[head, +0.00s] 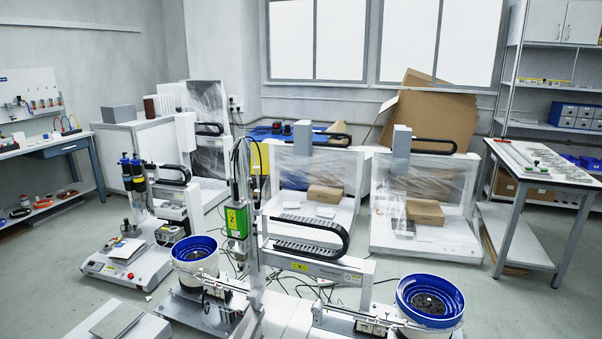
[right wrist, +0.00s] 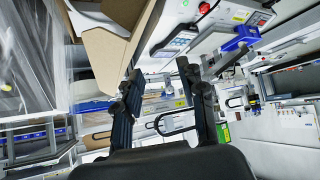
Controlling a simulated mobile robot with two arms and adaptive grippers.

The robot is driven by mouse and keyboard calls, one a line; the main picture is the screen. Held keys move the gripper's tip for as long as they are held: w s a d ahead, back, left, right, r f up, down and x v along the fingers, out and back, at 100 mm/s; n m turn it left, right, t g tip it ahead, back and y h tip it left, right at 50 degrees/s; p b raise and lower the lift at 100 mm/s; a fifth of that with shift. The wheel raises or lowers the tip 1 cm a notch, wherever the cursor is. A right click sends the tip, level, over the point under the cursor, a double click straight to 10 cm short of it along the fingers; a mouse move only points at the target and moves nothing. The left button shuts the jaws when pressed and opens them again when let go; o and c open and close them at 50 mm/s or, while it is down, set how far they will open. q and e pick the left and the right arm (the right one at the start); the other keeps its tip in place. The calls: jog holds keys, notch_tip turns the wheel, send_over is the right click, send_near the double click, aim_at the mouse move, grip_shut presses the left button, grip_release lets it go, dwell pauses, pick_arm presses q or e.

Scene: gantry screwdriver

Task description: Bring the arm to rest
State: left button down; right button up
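In the right wrist view my right gripper (right wrist: 158,75) shows its two dark fingers spread well apart. No object is held between them; only the distant room shows through the gap. The right wrist view is tilted, so the room appears turned on its side. Neither of my arms nor grippers shows in the head view, and my left gripper is in neither view.
A gantry screwdriver machine with a green driver unit (head: 237,220) stands in front, flanked by a left blue bowl feeder (head: 195,248) and a right one (head: 430,300). Wrapped machines stand behind. A side table (head: 540,165) is at right. Grey floor (head: 60,250) is open at left.

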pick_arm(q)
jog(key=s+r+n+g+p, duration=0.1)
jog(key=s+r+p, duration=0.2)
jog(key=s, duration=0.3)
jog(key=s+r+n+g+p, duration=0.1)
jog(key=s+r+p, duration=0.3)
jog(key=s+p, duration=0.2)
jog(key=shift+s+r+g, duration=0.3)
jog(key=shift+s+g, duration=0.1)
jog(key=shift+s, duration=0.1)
pick_arm(e)
jog(key=s+d+f+g, duration=0.1)
jog(key=s+d+g, duration=0.1)
jog(key=s, duration=0.9)
jog(key=s+d+f+g+h, duration=0.1)
jog(key=s+d+g, duration=0.1)
jog(key=s, duration=0.9)
jog(key=s+d+f+g, duration=0.1)
jog(key=s+g, duration=0.3)
jog(key=s, duration=0.7)
jog(key=shift+d+f+h, duration=0.2)
jog(key=shift+d+h, duration=0.2)
jog(key=shift+d, duration=0.5)
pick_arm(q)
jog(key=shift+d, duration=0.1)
